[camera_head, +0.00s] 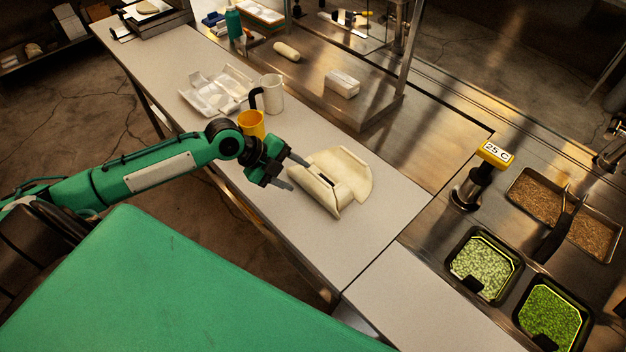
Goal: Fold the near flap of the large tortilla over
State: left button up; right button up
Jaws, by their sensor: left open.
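The large tortilla (353,173) lies on the white counter near the middle of the view. It is pale cream, and part of it is raised and folded up along its left, near side. My left gripper (299,173) comes in from the left and is open at the tortilla's left edge. One finger lies over or against the raised part and the other is beside its near edge. I cannot tell whether the fingers touch it. My right gripper is not in view.
A yellow cup (251,124), a white pitcher (272,94) and a clear tray (205,97) stand behind the gripper. Wrapped rolls (341,83) lie on the steel surface. Food pans (484,264) and a yellow-topped dispenser (491,153) are at right. The counter (340,245) in front of the tortilla is clear.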

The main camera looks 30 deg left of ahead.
aim_at(318, 186)
pick_arm(q)
jog(key=shift+p+x, duration=1.2)
jog(key=shift+x, duration=2.55)
jog(key=c, duration=0.9)
